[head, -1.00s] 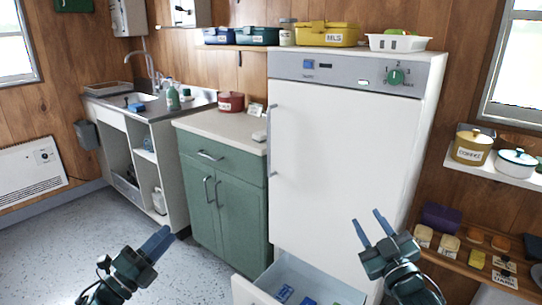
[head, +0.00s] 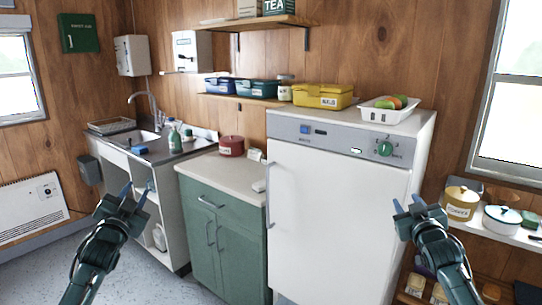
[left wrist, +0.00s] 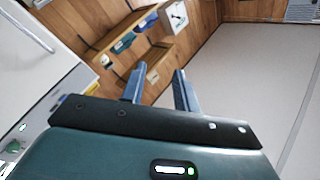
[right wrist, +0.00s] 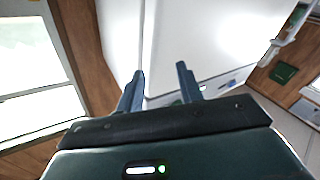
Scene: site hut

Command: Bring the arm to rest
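My left gripper (head: 136,193) is raised in front of the sink unit, with its fingers pointing up. Its two fingers stand apart with nothing between them in the left wrist view (left wrist: 157,88). My right gripper (head: 408,204) is raised in front of the fridge's right edge, also pointing up. Its fingers are apart and empty in the right wrist view (right wrist: 160,84). Neither gripper appears to touch anything. The white fridge (head: 330,215) stands between the two grippers in the picture; its lower end is out of the head view.
A green cabinet (head: 225,240) and the sink unit (head: 172,205) stand left of the fridge. A shelf with a coffee pot (head: 460,202) and a white pot (head: 502,219) lies close right of my right gripper. A white tray (head: 385,113) and yellow box (head: 322,96) sit high up.

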